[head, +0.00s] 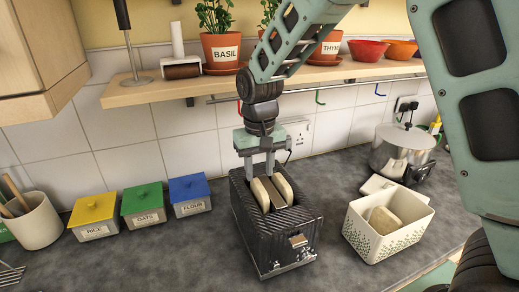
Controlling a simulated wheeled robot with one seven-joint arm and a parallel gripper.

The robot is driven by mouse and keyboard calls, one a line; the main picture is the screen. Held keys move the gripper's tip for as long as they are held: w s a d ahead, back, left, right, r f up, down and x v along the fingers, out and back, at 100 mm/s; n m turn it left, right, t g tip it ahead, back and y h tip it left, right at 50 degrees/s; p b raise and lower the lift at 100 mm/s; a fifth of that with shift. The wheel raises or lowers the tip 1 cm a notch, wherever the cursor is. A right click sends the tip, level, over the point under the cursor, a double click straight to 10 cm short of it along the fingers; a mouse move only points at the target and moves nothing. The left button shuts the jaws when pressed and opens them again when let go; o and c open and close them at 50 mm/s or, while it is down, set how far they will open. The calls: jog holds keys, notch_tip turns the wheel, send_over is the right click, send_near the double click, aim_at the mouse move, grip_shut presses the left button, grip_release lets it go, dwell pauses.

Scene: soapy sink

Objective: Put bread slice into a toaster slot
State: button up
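A black toaster (248,232) with a carbon-like pattern and a silver lever stands on the dark counter. One bread slice (261,194) stands upright in its left slot, and another bread slice (284,188) stands upright in its right slot. Both tops stick out above the toaster. My gripper (259,177) points down over the toaster's far end, its fingers apart. The fingertips are around the far top of the left slice; whether they touch it cannot be told. A pale bread piece (384,221) lies in a white patterned bin (372,247) at right.
A white lid (379,186) lies behind the bin, near a steel pot (402,153). Yellow, green and blue canisters (143,207) stand left of the toaster. A wooden shelf (150,92) with hooks and potted herbs overhangs the back. Counter between toaster and bin is clear.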

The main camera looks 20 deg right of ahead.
notch_tip(320, 180, up, 8)
jog(key=b, duration=0.1)
jog(key=s+a+f+n, duration=0.2)
jog(key=s, duration=0.7)
jog(key=s+a+f+n, duration=0.2)
jog(key=s+n, duration=0.1)
jog(key=s, duration=0.6)
jog(key=s+a+f+n, duration=0.2)
jog(key=s, duration=0.7)
jog(key=shift+a+f+n+y, duration=0.2)
jog(key=shift+f+n+y, duration=0.1)
jog(key=shift+n, duration=0.1)
